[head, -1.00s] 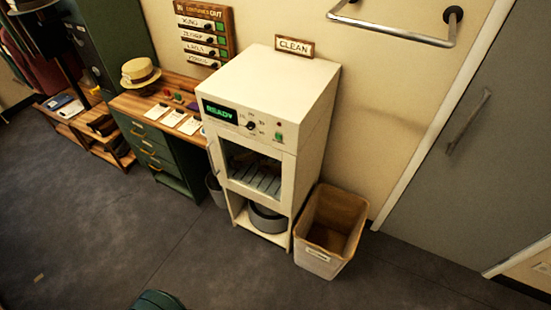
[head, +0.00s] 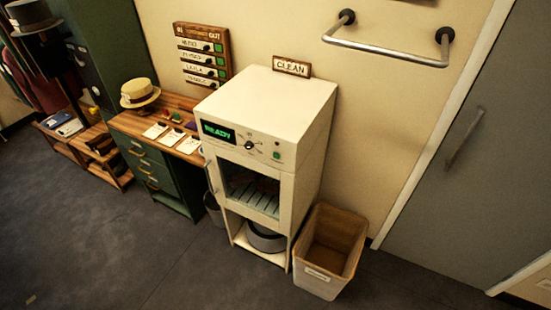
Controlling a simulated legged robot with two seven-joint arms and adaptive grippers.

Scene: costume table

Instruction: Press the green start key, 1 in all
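The green start key (head: 277,155) is a small square on the right of the front panel of a white cabinet machine (head: 275,104). A dark knob (head: 249,145) sits left of the key, and a green-lit display (head: 218,131) is at the panel's left end. The display text is blurred now. The machine's glass door (head: 252,188) looks closed, with a rack behind it. Neither of my grippers shows in the head view.
A bin (head: 329,251) stands on the floor right of the machine. A wooden-topped desk (head: 168,111) with a straw hat (head: 139,93) is to its left. A wall rail (head: 388,46) and a grey door (head: 470,150) are at right.

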